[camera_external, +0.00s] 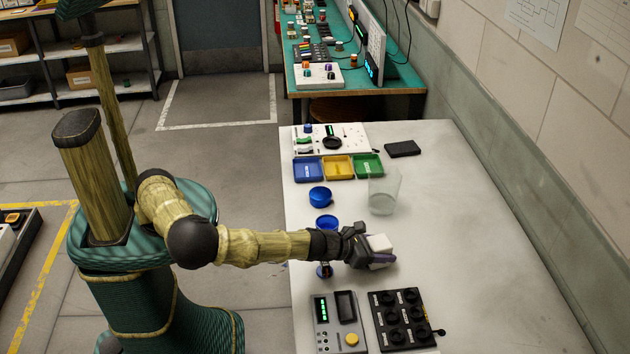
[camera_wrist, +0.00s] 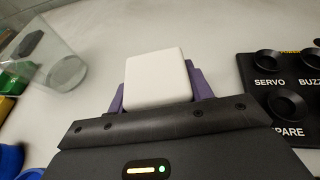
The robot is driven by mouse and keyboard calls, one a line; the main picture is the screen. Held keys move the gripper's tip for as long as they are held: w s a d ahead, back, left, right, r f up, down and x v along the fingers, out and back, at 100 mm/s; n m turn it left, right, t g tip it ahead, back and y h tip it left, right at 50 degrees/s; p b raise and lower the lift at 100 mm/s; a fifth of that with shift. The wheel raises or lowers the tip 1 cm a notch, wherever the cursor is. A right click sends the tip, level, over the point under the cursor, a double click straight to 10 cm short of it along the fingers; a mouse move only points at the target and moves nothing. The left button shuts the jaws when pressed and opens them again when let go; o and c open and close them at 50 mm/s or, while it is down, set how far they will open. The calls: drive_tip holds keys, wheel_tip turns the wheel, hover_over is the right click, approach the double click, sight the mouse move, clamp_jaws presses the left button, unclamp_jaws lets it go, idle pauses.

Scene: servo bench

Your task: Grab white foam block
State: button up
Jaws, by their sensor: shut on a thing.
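The white foam block (camera_external: 379,243) is between the fingers of my gripper (camera_external: 374,256) over the white table. In the wrist view the white block (camera_wrist: 157,78) sits between the two purple fingers of my gripper (camera_wrist: 158,92), one on each side. My gripper is shut on the block. The block's lower part is hidden behind the gripper body in the wrist view. I cannot tell whether the block touches the table.
A clear cup (camera_external: 384,191) stands beyond the gripper, with blue cups (camera_external: 320,197) to its left. Coloured trays (camera_external: 338,168) lie farther back. A black knob panel (camera_external: 402,318) and a grey meter box (camera_external: 338,325) are in front. The table's right side is clear.

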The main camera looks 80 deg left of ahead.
sight(382, 241)
wheel_tip(382, 241, up, 10)
drive_tip(key=shift+f, duration=0.25)
